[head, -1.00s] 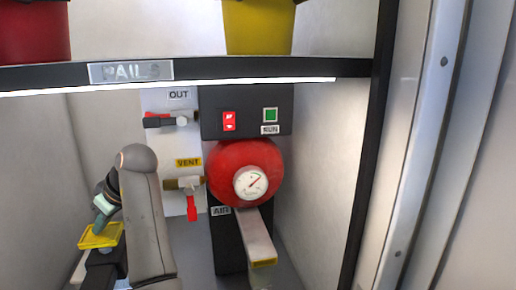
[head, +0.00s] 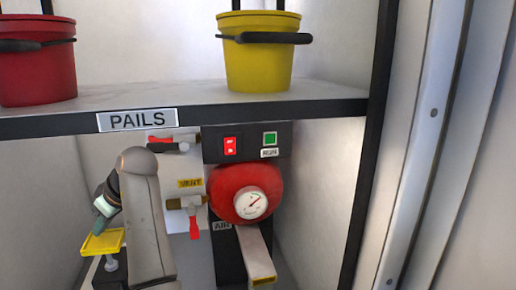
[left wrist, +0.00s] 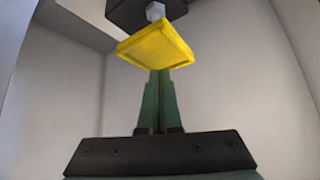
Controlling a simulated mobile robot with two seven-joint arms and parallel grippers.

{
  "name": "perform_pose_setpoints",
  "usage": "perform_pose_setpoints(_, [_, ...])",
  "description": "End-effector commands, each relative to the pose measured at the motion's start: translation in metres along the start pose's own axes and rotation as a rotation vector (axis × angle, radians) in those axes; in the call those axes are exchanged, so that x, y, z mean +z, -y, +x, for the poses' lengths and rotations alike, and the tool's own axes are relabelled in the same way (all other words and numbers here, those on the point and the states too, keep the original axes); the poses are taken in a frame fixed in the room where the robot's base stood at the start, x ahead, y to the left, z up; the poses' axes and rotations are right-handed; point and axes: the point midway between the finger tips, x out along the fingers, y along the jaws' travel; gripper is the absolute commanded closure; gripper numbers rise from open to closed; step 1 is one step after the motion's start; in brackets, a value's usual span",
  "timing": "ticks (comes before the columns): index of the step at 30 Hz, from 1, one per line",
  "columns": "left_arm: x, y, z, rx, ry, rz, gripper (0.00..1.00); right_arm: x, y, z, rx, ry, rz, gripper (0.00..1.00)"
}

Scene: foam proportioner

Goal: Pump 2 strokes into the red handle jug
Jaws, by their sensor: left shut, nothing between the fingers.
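A yellow square pad (head: 102,242) on a pale stem, above a black block (head: 108,272), is at the lower left of the head view. It looks like the pump top. My left gripper (head: 98,229) is shut and empty, its green fingertips pointing down at the pad. In the left wrist view the shut fingers (left wrist: 158,74) reach the near edge of the yellow pad (left wrist: 157,42). I cannot tell whether they touch it. I see no jug with a red handle. My right gripper is not in view.
A shelf marked PAILS (head: 136,120) crosses above, bearing a red pail (head: 38,70) and a yellow pail (head: 258,65) with black handles. A red tank with a gauge (head: 252,204) and a VENT valve with a red lever (head: 194,228) stand right of my left arm.

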Motion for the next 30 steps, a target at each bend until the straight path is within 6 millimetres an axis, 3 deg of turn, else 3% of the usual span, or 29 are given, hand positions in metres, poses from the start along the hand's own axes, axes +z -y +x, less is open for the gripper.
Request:
perform_pose_setpoints(11, [0.001,0.000,0.001,0.000,0.000,0.000,1.00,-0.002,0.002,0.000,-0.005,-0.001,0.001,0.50])
perform_pose_setpoints(30, [0.018,0.000,0.021,-0.001,0.001,0.000,1.00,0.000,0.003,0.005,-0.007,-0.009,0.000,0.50])
